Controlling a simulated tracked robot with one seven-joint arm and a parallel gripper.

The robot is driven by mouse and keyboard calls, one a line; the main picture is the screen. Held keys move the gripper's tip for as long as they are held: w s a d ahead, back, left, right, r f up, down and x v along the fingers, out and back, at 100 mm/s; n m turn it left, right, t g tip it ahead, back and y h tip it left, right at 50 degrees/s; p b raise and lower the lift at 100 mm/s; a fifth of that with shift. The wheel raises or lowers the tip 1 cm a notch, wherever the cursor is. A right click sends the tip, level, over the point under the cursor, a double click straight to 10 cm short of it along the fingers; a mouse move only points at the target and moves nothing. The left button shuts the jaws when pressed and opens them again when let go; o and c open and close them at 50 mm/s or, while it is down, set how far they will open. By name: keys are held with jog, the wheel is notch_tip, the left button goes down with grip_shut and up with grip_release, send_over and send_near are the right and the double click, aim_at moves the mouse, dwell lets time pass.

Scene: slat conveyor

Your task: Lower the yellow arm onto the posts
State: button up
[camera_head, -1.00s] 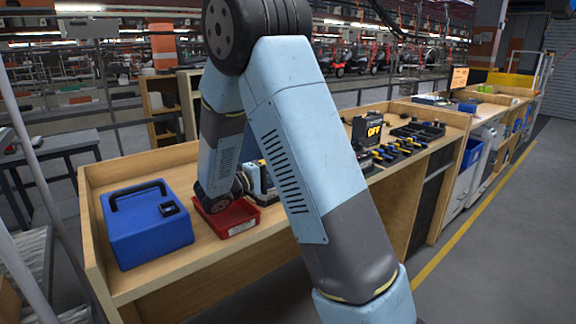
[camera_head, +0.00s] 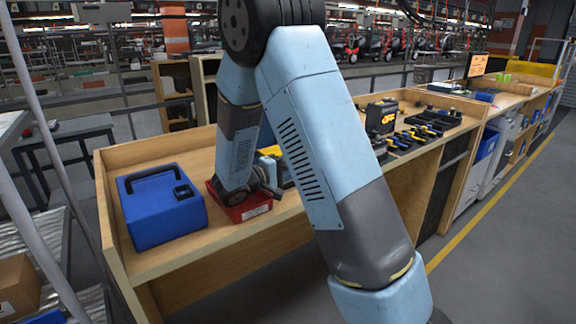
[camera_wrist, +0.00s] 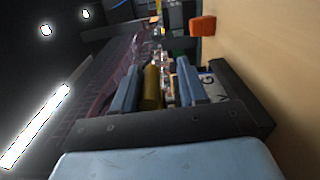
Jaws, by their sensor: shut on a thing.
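In the wrist view my gripper (camera_wrist: 157,88) has its two blue-grey fingers on either side of a dark yellow bar (camera_wrist: 152,88), which looks like the yellow arm. The gripper is shut on it. In the head view a small patch of yellow (camera_head: 271,151) shows behind my arm, above the bench and beside the red tray. My own arm links hide most of the gripper and what it holds there. I cannot make out the posts in either view, nor whether the yellow arm touches anything.
A blue case (camera_head: 160,212) stands on the wooden bench (camera_head: 165,259), left of a red tray (camera_head: 243,208) close under my arm. Several black and yellow tools (camera_head: 412,138) and a black box (camera_head: 381,116) lie farther right. An orange block (camera_wrist: 202,26) shows in the wrist view.

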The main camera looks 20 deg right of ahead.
jog(key=shift+o, duration=1.2)
jog(key=shift+d, duration=0.15)
jog(key=shift+r, duration=0.2)
jog(key=shift+r, duration=0.25)
jog(key=s+r, duration=1.2)
jog(key=s, duration=0.2)
jog(key=shift+a, duration=0.25)
jog(key=shift+s, duration=0.1)
